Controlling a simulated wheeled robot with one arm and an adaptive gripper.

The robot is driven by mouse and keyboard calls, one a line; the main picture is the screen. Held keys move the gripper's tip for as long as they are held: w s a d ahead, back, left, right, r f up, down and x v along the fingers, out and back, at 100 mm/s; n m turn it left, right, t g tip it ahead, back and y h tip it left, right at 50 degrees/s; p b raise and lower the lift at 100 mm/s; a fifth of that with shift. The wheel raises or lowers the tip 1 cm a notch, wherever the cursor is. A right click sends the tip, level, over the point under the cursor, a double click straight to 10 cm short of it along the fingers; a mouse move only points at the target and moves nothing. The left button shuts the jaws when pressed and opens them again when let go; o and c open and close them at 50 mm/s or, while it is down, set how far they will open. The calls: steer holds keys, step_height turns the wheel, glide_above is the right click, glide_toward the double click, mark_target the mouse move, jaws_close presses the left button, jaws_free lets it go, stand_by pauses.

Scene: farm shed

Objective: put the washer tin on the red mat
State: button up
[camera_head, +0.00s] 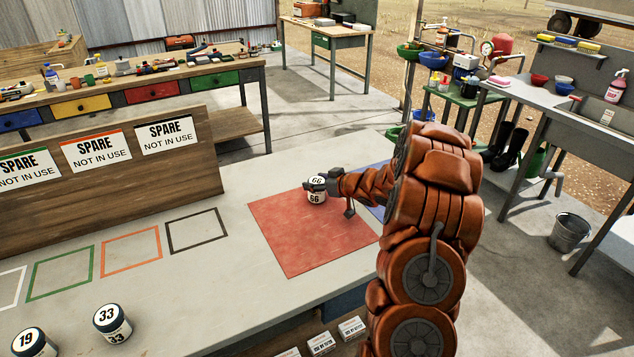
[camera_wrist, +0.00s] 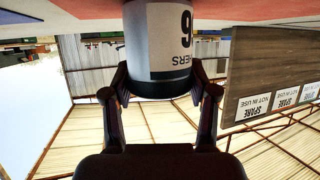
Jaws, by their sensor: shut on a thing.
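The washer tin (camera_head: 317,196), white with a dark lid and the number 66, is over the far part of the red mat (camera_head: 290,246), upright. My gripper (camera_head: 321,184) comes from the right and is shut on it. In the upside-down wrist view, the tin (camera_wrist: 160,50) is between my two fingers (camera_wrist: 160,90), its label partly readable and ending in "ERS". The tin's base is cut off there, so I cannot tell whether it touches the mat.
Tins numbered 33 (camera_head: 113,322) and 19 (camera_head: 33,343) stand at the table's near left. Outlined squares (camera_head: 131,249) run along the table. A wooden board with SPARE signs (camera_head: 96,150) stands behind them. A blue mat (camera_head: 374,177) lies right of the red one, partly hidden by my arm.

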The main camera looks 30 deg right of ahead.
steer(key=shift+f, duration=0.1)
steer(key=o, duration=1.2)
